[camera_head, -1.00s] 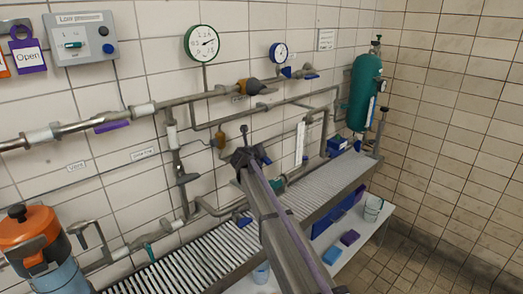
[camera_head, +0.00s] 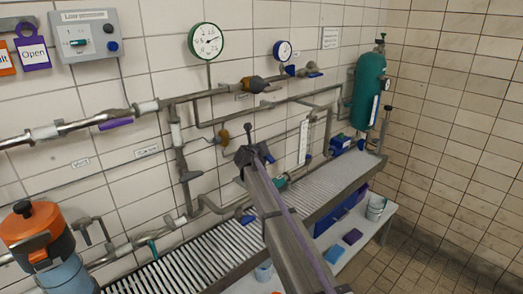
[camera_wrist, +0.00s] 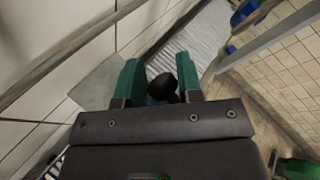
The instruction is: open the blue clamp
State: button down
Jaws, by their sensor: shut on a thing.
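My gripper (camera_head: 250,155) is at the end of my arm, in front of the pipework in the head view. In the wrist view its two green fingers (camera_wrist: 160,76) stand on either side of a round black knob (camera_wrist: 162,87). A little blue (camera_wrist: 152,101) shows below the knob, between the fingers. In the head view a small blue part (camera_head: 265,153) shows right beside my gripper. I cannot tell whether these blue bits are the blue clamp, as my gripper hides most of that spot. Another blue part (camera_head: 246,219) sits lower, by the pipe left of my arm.
Pipes and a green-rimmed gauge (camera_head: 206,41) line the tiled wall. A ribbed bench (camera_head: 338,174) runs below, with a green cylinder (camera_head: 369,92) at its far end. An orange-topped blue vessel (camera_head: 33,240) stands at left. The floor at right is clear.

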jog(key=shift+s+a+f, duration=0.2)
jog(key=shift+a, duration=0.15)
jog(key=c, duration=1.1)
grip_release()
jog(key=shift+w+a+f, duration=0.1)
jog(key=shift+a+f, duration=0.05)
jog(key=shift+c, duration=0.2)
jog(key=shift+o, duration=0.8)
jog(key=shift+a, duration=0.2)
jog(key=shift+o, duration=0.8)
jog(key=s+a+r+p, duration=0.4)
jog(key=s+r+p, duration=0.2)
jog(key=s+p, duration=0.1)
jog(key=shift+v, duration=1)
jog(key=shift+a, duration=0.15)
